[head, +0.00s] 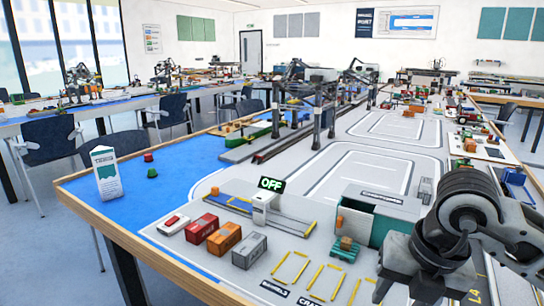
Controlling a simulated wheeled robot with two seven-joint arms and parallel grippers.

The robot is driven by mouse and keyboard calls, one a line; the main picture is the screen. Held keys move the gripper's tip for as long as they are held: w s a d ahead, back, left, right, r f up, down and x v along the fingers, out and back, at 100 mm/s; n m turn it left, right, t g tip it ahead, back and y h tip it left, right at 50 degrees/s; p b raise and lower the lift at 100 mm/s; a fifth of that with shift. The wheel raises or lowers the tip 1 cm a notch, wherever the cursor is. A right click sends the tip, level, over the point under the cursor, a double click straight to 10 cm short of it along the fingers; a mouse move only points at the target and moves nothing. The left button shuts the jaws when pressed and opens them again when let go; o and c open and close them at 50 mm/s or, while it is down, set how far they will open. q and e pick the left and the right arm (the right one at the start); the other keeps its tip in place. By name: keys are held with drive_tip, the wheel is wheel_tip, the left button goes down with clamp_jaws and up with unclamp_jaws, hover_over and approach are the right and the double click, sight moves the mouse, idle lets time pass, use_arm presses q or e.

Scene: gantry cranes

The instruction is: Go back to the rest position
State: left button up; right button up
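My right arm comes in at the lower right, and its dark gripper (424,280) hangs over the front right of the table, pointing down. Its lower end is cut off by the bottom edge, so I cannot tell whether it is open or shut. I see nothing clearly held in it. My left gripper is not in view.
Gantry cranes (315,100) stand farther back.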

drive_tip(key=s+a+r+n+g+y+p, duration=0.1)
drive_tip(key=s+a+n+g+y, duration=0.15)
drive_tip(key=s+a+y, duration=0.5)
drive_tip(key=s+a+n+g+y, duration=0.1)
drive_tip(key=s+a+g+y, duration=0.2)
drive_tip(key=a, duration=0.7)
wheel_tip(320, 180, up, 7)
drive_tip(key=w+a+m+t+y, duration=0.25)
drive_tip(key=m+y, duration=0.25)
drive_tip(key=y, duration=0.5)
drive_tip(key=w+d+f+m+t+h+p, duration=0.1)
drive_tip(key=w+d+f+m+t+h, duration=0.3)
drive_tip(key=m+t, duration=0.6)
drive_tip(key=w+d+f+m+t+h+p, duration=0.1)
drive_tip(key=w+d+f+m+t+h, duration=0.2)
drive_tip(key=d+m+t+h, duration=0.5)
drive_tip(key=s+d+f+m+g+h, duration=0.1)
drive_tip(key=s+f+m+g+h, duration=0.2)
drive_tip(key=f, duration=0.7)
drive_tip(key=s+d+f+m+g+h, duration=0.1)
drive_tip(key=s+f+m+g+h, duration=0.2)
drive_tip(key=s+f+m, duration=0.4)
wheel_tip(320, 180, down, 4)
drive_tip(key=shift+d+r+m+g+p, duration=0.2)
drive_tip(key=shift+r+m+g+p, duration=0.1)
drive_tip(key=shift+m+g, duration=0.1)
